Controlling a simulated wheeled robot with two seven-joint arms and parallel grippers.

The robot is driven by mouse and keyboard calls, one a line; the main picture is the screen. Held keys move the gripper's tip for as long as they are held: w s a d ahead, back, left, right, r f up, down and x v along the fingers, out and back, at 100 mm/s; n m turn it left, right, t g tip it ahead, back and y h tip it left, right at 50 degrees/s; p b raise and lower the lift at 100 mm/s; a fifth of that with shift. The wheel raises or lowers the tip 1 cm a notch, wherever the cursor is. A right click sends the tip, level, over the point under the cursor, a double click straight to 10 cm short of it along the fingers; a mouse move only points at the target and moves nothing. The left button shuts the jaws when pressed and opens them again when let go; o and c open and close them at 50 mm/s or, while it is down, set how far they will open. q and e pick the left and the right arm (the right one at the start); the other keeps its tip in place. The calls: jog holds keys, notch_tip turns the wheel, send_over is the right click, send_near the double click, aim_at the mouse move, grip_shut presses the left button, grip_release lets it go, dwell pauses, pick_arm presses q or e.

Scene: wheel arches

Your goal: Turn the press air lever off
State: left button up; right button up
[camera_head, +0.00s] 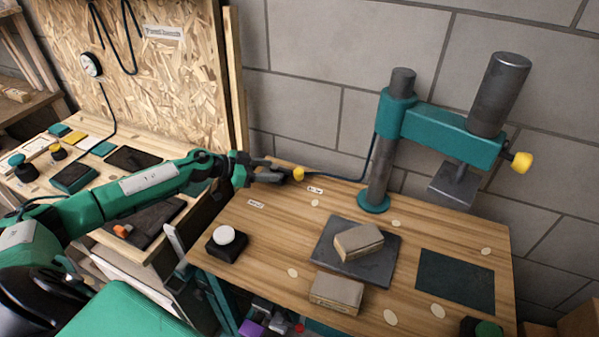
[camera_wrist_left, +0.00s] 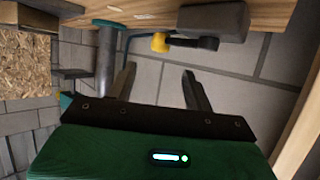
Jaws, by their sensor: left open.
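The air lever has a yellow knob (camera_head: 298,174) at the back left of the wooden press bench, where a blue hose leads to the press. In the left wrist view, the yellow knob (camera_wrist_left: 160,42) sits on a short black lever arm beside a dark grey block (camera_wrist_left: 220,20). My left gripper (camera_head: 281,173) is open; its fingertips are close to the knob in the head view. In the wrist view the two fingers (camera_wrist_left: 160,78) stand apart with nothing between them, and the knob shows beyond them. Part of the valve is hidden by the gripper. My right gripper is not in view.
The teal press (camera_head: 450,134) stands at the back right, with another yellow knob (camera_head: 521,162) on its side. Cardboard-coloured blocks (camera_head: 360,241) and a grey plate (camera_head: 327,262) lie mid-bench. A white-topped button box (camera_head: 225,241) is at front left. A stone wall closes the back.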

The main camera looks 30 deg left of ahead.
aim_at(295, 172)
pick_arm(q)
jog(key=x, duration=1.1)
jog(key=shift+f+p, duration=0.15)
jog(key=shift+p, duration=0.25)
jog(key=shift+c, duration=0.2)
grip_shut()
